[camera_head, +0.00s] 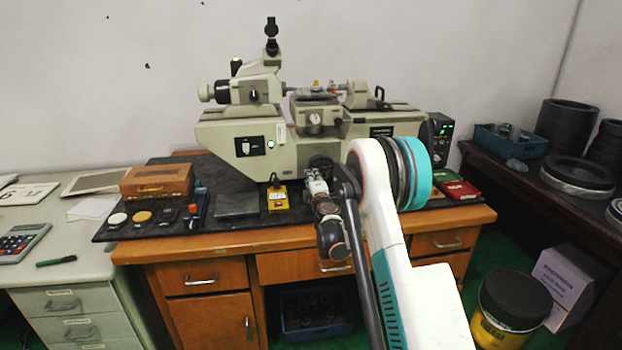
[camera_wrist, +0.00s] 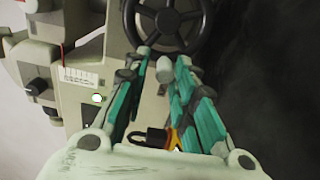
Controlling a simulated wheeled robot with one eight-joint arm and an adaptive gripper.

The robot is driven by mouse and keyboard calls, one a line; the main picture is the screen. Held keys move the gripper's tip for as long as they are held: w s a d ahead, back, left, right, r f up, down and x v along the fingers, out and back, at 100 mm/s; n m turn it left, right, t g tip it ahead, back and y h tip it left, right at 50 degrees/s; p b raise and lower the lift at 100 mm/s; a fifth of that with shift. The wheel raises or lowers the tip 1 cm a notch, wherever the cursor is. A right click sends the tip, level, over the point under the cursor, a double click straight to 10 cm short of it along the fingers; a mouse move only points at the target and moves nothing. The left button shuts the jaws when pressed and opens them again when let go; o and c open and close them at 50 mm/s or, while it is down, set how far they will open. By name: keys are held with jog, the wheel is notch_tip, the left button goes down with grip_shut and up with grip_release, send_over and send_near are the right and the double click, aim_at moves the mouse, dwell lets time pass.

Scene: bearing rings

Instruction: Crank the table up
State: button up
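The handwheel (camera_wrist: 168,14) is black with spokes and sits on the front of the grey-beige measuring machine (camera_head: 350,128). Its dark rim also shows in the camera_head view (camera_head: 320,164), partly hidden by my gripper (camera_head: 317,184). The machine's small table (camera_head: 314,98) is above it. In the wrist view, my gripper's teal-padded fingers (camera_wrist: 163,62) point at the wheel's lower rim, with a gap between them. A small pale piece lies between the fingertips; I cannot tell whether it is a wheel handle or part of a finger, or whether anything is gripped.
A yellow device (camera_head: 278,199) stands on the dark mat left of my gripper. A wooden box (camera_head: 157,182) is on the left, a red box (camera_head: 459,190) on the right. The wooden desk's front edge runs below my arm.

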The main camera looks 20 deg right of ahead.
jog(key=v, duration=0.7)
jog(key=shift+s, duration=0.3)
dwell(0.3)
jog(key=s+a+r+n+y, duration=0.5)
jog(key=a+r+n, duration=0.75)
jog(key=n, duration=0.35)
jog(key=s+a+r+n+g+y, duration=0.2)
jog(key=s+a+n, duration=0.2)
jog(key=s+n, duration=0.3)
jog(key=s+a+r+n+g+y, duration=0.1)
jog(key=s+a+r+n, duration=0.3)
jog(key=n, duration=0.5)
jog(key=s+f+n+g+h, duration=0.1)
jog(key=s+f+n+g, duration=0.2)
jog(key=s+n, duration=0.9)
jog(key=s+f+n+g+h, duration=0.2)
jog(key=s+f+n, duration=0.6)
jog(key=s, duration=1.1)
jog(key=n+g, duration=0.2)
jog(key=n, duration=0.2)
jog(key=shift+s+h, duration=0.3)
jog(key=shift+s, duration=0.1)
